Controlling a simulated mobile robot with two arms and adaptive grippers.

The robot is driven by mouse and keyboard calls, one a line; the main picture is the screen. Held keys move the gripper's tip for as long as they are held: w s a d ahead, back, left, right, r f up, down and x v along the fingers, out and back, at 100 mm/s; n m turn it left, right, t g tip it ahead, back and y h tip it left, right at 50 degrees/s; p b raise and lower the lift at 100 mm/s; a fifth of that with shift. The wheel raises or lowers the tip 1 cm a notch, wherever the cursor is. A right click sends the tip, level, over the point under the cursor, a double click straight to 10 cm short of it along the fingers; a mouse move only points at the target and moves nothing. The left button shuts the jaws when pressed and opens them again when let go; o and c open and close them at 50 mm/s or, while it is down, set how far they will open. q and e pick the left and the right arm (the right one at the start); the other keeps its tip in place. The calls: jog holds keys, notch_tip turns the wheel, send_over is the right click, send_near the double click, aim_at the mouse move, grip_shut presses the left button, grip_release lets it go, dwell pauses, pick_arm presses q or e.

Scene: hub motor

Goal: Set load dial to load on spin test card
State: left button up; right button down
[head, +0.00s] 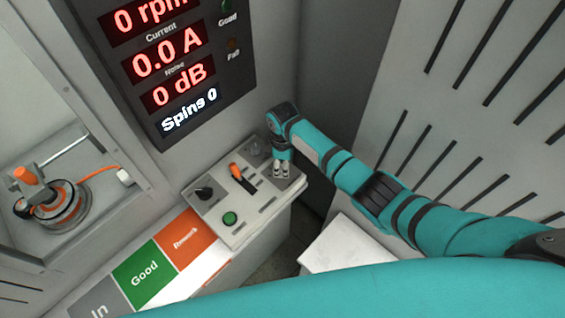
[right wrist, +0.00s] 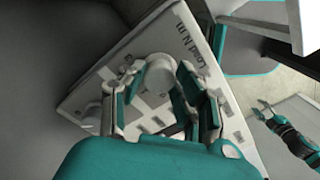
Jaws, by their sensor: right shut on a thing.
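My right gripper (head: 281,170) reaches down onto the back right corner of the grey control panel (head: 262,207). In the right wrist view its fingers (right wrist: 172,100) are shut on a light grey round knob (right wrist: 160,74), which sits beside the printed words "Load N m" (right wrist: 196,42). This is the load dial; in the head view the gripper hides it, and its pointer setting cannot be read. A small teal and dark gripper, apparently my left one (right wrist: 266,112), shows at the right of the wrist view, too small to read its jaws. I cannot make out a spin test card.
The panel also has a black dial (head: 205,192), an orange lever (head: 242,178) and a green button (head: 230,218). The display (head: 180,70) reads 0 rpm, 0.0 A, 0 dB, Spins 0. A hub motor (head: 60,205) sits in the left bay. Good (head: 143,272) and Rework (head: 185,238) areas lie in front.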

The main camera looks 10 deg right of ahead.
jog(key=m+p, duration=0.2)
jog(key=m, duration=0.2)
jog(key=shift+m, duration=0.4)
dwell(0.4)
jog(key=c, duration=0.9)
grip_release()
jog(key=shift+c, duration=0.2)
notch_tip(320, 180, up, 12)
jog(key=shift+w, duration=0.1)
